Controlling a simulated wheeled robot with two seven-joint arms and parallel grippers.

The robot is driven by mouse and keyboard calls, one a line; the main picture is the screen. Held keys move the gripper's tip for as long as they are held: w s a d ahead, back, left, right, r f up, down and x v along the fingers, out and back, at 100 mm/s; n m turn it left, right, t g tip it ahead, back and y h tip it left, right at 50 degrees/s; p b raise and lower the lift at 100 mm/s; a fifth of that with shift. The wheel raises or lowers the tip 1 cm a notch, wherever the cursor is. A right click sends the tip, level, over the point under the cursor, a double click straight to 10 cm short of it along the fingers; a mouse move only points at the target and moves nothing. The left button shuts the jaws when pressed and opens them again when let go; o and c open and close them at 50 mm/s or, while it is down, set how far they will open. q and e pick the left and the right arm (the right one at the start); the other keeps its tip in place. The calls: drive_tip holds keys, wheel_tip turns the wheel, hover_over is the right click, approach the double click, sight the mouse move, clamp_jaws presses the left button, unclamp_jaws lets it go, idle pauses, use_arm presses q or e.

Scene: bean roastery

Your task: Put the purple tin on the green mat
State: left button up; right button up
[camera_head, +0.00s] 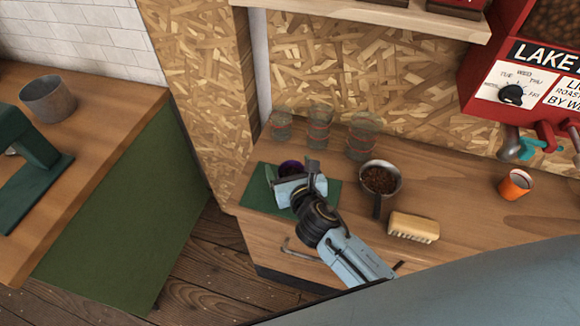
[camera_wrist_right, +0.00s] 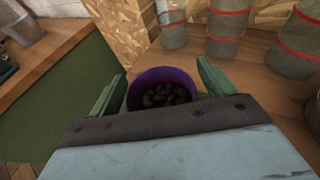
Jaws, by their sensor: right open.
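The purple tin (camera_head: 291,167) stands on the green mat (camera_head: 258,196) at the left end of the wooden counter, mostly hidden behind my right gripper. In the right wrist view the purple tin (camera_wrist_right: 166,78) is upright, holds dark beans, and sits between the two green fingers. My right gripper (camera_head: 289,176) is open, with a finger on each side of the tin; I cannot tell whether they touch it. The mat also shows on the right side of my arm. My left gripper is not in view.
Several glass jars with red bands (camera_head: 319,122) stand behind the mat. A pan of beans (camera_head: 380,178), a brush (camera_head: 414,227) and an orange cup (camera_head: 515,185) are to the right. A red roaster (camera_head: 505,75) stands at the far right. Counter between brush and cup is clear.

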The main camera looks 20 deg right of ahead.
drive_tip(key=shift+r, duration=0.25)
drive_tip(key=v, duration=1.2)
drive_tip(key=shift+f, duration=0.15)
idle(0.6)
